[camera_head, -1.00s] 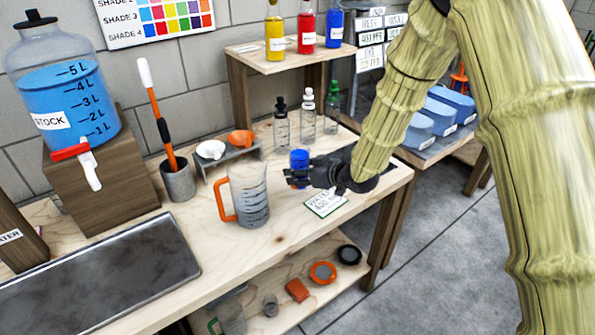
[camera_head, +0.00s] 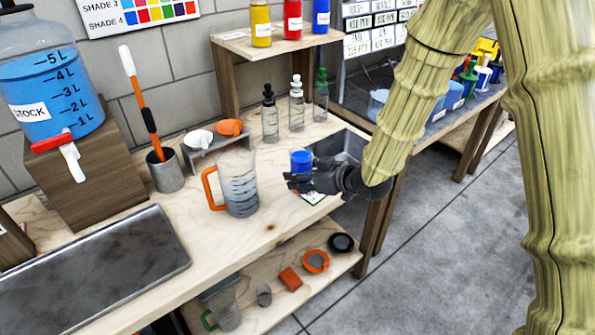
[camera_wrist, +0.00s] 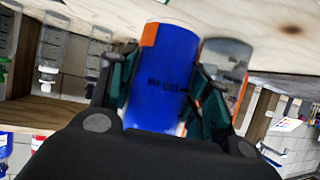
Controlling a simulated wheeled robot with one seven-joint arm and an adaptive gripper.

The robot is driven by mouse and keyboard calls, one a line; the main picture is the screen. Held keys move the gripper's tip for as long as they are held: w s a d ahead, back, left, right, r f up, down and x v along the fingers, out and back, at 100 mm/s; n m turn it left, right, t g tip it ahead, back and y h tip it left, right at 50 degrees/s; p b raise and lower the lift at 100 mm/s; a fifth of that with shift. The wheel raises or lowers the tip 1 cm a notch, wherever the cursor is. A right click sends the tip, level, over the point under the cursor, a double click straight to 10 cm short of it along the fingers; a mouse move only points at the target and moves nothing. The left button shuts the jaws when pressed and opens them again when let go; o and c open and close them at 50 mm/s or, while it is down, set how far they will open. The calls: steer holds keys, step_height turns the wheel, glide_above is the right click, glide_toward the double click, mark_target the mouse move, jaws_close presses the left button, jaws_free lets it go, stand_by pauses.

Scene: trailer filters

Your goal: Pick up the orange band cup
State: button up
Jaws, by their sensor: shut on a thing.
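The orange band cup is a blue, cup-like cylinder (camera_head: 301,159) with dark lettering and orange at its edges; it fills the middle of the wrist view (camera_wrist: 165,75). My gripper (camera_head: 298,183) is shut on it, with one finger on each side in the wrist view (camera_wrist: 160,95). My fingers hide the cup's lower part in the head view. The cup is at the right end of the wooden bench, over or beside a white card (camera_head: 313,198). I cannot tell whether its base touches the bench.
A clear jug with an orange handle (camera_head: 238,185) stands left of my gripper. Several dropper bottles (camera_head: 297,105) stand behind. A small rack (camera_head: 222,150) holds a white and an orange scoop. A dark tray (camera_head: 335,147) lies behind my wrist. A lower shelf (camera_head: 268,318) holds loose items.

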steer(key=shift+s+d+r+b, duration=0.1)
steer(key=shift+s+d, duration=0.2)
steer(key=shift+s, duration=0.45)
steer(key=shift+s+d+r+b, duration=0.1)
steer(key=shift+s+d, duration=0.25)
steer(key=shift+s, duration=0.45)
steer(key=shift+s+d+r+b, duration=0.1)
steer(key=shift+s+d, duration=0.2)
steer(key=shift+s, duration=0.45)
steer(key=shift+s, duration=0.15)
steer(key=shift+f, duration=0.1)
